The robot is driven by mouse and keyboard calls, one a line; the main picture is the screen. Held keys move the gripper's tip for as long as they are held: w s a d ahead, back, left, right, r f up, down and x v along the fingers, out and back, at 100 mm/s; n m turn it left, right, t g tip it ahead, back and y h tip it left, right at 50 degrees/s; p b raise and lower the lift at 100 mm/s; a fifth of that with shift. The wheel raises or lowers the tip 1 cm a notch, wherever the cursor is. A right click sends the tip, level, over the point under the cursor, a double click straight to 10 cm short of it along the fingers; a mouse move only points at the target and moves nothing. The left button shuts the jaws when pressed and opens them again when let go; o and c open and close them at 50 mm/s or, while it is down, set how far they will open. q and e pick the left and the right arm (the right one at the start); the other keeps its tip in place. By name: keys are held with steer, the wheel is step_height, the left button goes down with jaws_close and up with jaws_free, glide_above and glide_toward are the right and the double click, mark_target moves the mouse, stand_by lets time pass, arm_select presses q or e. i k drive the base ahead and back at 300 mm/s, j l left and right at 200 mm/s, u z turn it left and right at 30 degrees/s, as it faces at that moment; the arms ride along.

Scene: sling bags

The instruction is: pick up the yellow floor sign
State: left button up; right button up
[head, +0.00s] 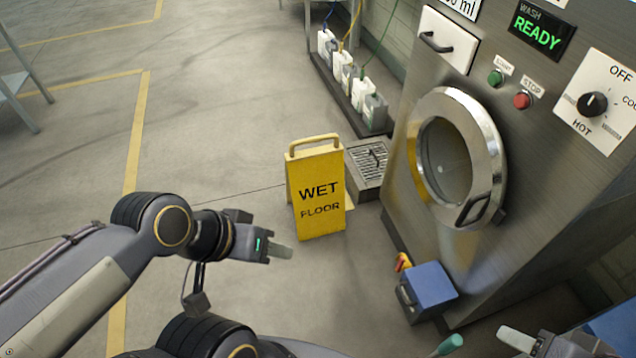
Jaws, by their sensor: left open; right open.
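The yellow floor sign (320,192) stands upright on the concrete floor near the middle of the head view. It reads "WET FLOOR" and has a handle loop on top. My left gripper (286,252) is to the lower left of the sign in the picture, apart from it, open and empty. My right gripper (510,340) shows only in part at the bottom right edge, open, well away from the sign.
A large steel washer (540,150) with a round door (460,160) stands to the right. A floor drain grate (370,162) lies just behind the sign. A blue box (430,287) sits by the washer's base. Several jugs (362,95) stand in a tray behind.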

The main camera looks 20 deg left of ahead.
mark_target(315, 177)
steer(key=i+j+z, duration=0.1)
steer(key=z, duration=0.6)
steer(key=i+j+z, duration=0.15)
steer(key=j+z, duration=0.25)
steer(key=j, duration=0.55)
steer(key=j+z, duration=0.35)
steer(key=j, duration=1.8)
